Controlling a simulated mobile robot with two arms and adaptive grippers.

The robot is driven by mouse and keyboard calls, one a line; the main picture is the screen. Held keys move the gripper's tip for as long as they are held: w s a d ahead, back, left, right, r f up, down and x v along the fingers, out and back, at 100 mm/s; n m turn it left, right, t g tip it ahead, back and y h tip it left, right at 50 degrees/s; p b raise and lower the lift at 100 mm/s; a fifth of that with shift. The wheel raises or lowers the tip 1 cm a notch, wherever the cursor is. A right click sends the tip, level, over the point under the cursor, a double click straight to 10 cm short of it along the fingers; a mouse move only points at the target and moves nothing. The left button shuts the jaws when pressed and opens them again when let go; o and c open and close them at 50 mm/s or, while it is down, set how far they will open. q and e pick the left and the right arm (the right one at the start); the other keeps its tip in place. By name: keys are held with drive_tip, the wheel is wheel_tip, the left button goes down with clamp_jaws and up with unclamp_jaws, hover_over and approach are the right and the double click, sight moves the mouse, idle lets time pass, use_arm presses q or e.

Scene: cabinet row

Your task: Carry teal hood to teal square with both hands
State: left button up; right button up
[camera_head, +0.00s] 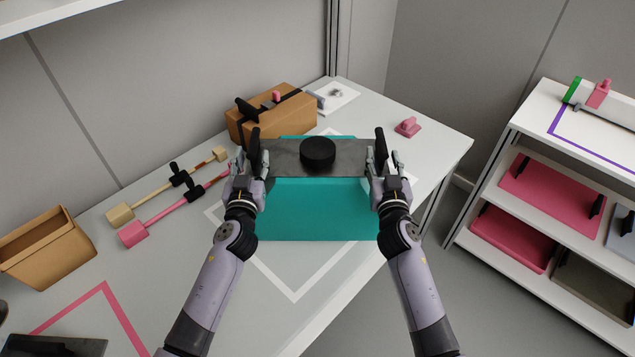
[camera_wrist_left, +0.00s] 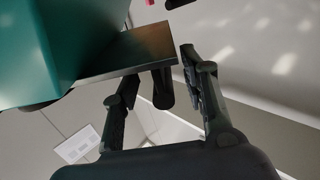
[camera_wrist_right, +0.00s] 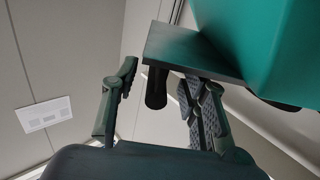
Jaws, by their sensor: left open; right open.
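The teal hood (camera_head: 315,215) stands on the white table, with a dark grey plate (camera_head: 285,158) and a round black knob (camera_head: 318,151) on its top. My left gripper (camera_head: 245,152) is open at the left end of the hood's dark top; in the left wrist view the open fingers (camera_wrist_left: 160,75) are around a black handle (camera_wrist_left: 162,88). My right gripper (camera_head: 377,150) is open at the right end; in the right wrist view its fingers (camera_wrist_right: 160,80) are on either side of another black handle (camera_wrist_right: 156,88). I cannot tell whether the fingers touch the handles. I see no teal square; the hood may hide it.
A brown box (camera_head: 285,118) with a black strap stands behind. Two mallet-like tools (camera_head: 165,200) lie at left, near a tan bin (camera_head: 45,248). A white outlined square (camera_head: 290,295) lies under the hood. A pink piece (camera_head: 407,127) sits back right; a shelf (camera_head: 560,180) stands right.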

use_arm(q)
drive_tip(key=shift+w, duration=2.25)
use_arm(e)
drive_tip(key=shift+w, duration=2.25)
use_arm(q)
drive_tip(key=shift+c, duration=0.5)
use_arm(e)
drive_tip(key=shift+c, duration=0.5)
use_arm(q)
clamp_jaws()
use_arm(e)
clamp_jaws()
